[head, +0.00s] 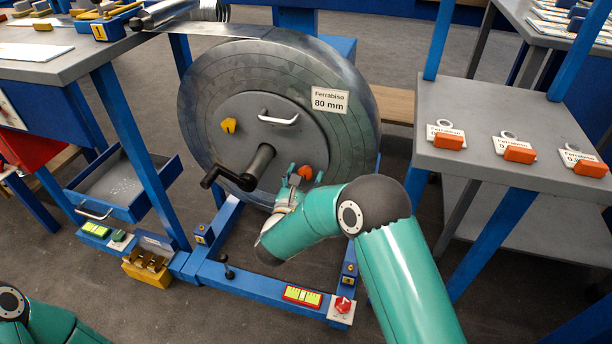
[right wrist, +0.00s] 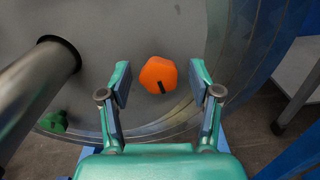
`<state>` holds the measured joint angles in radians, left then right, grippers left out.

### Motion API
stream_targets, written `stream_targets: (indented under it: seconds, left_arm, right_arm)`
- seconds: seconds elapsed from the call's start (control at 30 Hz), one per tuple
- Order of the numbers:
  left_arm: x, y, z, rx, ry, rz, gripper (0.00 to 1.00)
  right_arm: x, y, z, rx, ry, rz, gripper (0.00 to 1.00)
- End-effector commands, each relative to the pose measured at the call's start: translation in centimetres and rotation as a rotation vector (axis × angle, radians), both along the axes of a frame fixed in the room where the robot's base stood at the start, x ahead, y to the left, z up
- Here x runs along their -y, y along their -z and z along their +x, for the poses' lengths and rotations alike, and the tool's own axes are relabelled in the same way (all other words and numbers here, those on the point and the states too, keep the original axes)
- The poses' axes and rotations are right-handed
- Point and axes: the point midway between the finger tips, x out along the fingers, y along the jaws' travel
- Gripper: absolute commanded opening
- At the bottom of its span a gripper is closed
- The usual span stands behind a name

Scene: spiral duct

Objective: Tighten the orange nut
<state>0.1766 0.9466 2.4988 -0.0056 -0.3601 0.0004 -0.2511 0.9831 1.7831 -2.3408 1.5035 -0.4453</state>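The orange nut (head: 305,172) is on the lower right of the grey plate at the middle of the big metal reel (head: 350,140). In the right wrist view the orange nut (right wrist: 159,75) has a dark mark near its lower edge. My right gripper (head: 293,175) is open in front of the plate. In the right wrist view its two fingers (right wrist: 160,88) stand to either side of the nut, with gaps between, and do not touch it. Only part of my left arm shows at the bottom left; its gripper is out of view.
A black crank (head: 240,172) on a thick shaft sticks out just left of the nut. A yellow nut (head: 229,125) and a metal handle (head: 279,118) are higher on the plate. A green part (right wrist: 54,121) sits lower left. A grey table (head: 500,120) stands right.

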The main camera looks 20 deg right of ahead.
Motion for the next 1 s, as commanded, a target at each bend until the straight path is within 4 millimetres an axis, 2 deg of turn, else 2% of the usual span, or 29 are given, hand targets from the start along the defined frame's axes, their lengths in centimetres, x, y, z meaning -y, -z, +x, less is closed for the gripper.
stream_targets:
  seconds: [0.03, 0.33, 0.83, 0.87, 1.0]
  left_arm:
    - [0.0, 0.0, 0.0, 0.0, 0.0, 0.0, 0.48]
    - [0.0, 0.0, 0.0, 0.0, 0.0, 0.0, 0.48]
    - [0.0, 0.09, 0.0, 0.0, 0.0, 0.0, 0.48]
    - [0.0, 0.09, 0.0, 0.0, 0.0, 0.0, 0.48]
    - [0.0, 0.09, 0.0, 0.0, 0.0, 0.0, 0.48]
  right_arm:
    - [-0.02, -0.01, -0.01, 0.0, 0.0, 0.0, 0.55]
    - [-0.03, 0.01, -0.04, 0.0, 0.001, 0.0, 0.05]
    - [-0.02, 0.07, -0.06, -0.052, 0.003, -0.074, 0.03]
    - [-0.03, 0.08, -0.06, -0.052, 0.003, -0.074, 0.41]
    - [-0.07, 0.08, -0.04, -0.051, 0.001, -0.073, 0.63]
